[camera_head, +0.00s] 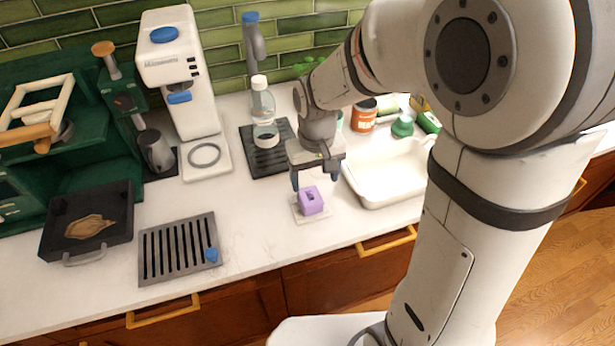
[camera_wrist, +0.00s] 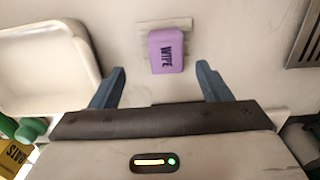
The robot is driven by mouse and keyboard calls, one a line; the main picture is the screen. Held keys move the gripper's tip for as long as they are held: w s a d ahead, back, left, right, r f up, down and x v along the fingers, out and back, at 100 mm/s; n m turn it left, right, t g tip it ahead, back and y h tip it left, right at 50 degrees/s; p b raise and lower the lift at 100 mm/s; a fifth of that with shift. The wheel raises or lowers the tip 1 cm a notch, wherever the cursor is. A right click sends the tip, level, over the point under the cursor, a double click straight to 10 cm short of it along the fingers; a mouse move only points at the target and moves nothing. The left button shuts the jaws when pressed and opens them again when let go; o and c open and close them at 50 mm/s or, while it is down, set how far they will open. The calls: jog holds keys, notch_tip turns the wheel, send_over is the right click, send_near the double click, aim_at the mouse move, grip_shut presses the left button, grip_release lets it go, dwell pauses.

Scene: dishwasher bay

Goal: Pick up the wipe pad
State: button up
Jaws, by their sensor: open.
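The wipe pad is a small purple block (camera_head: 311,200) on a pale flat square (camera_head: 299,217) on the white counter, near its front edge. In the wrist view the purple wipe pad (camera_wrist: 166,51) shows dark lettering reading "WIPE". My gripper (camera_head: 318,183) is open and empty, with its blue-grey fingers just above and behind the pad in the head view. In the wrist view my gripper's fingertips (camera_wrist: 161,80) are spread wider than the pad, which lies ahead between their lines. The fingers do not appear to touch it.
A white basin (camera_head: 385,175) stands close on the right. A dark drip tray with a clear bottle (camera_head: 264,108) stands behind to the left. A slotted grate (camera_head: 178,248) with a blue knob lies farther left. The counter between grate and pad is clear.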

aim_at(311, 198)
jog(key=f, duration=0.2)
jog(key=f+p, duration=0.1)
jog(key=f, duration=0.2)
jog(key=a+f, duration=0.1)
jog(key=f, duration=0.2)
jog(key=shift+s+f, duration=0.15)
jog(key=shift+f, duration=0.05)
jog(key=c, duration=1.1)
jog(key=shift+r, duration=0.1)
jog(key=shift+c, duration=0.2)
notch_tip(311, 198, up, 10)
jog(key=shift+b, duration=0.3)
jog(key=o, duration=0.5)
jog(key=c, duration=0.3)
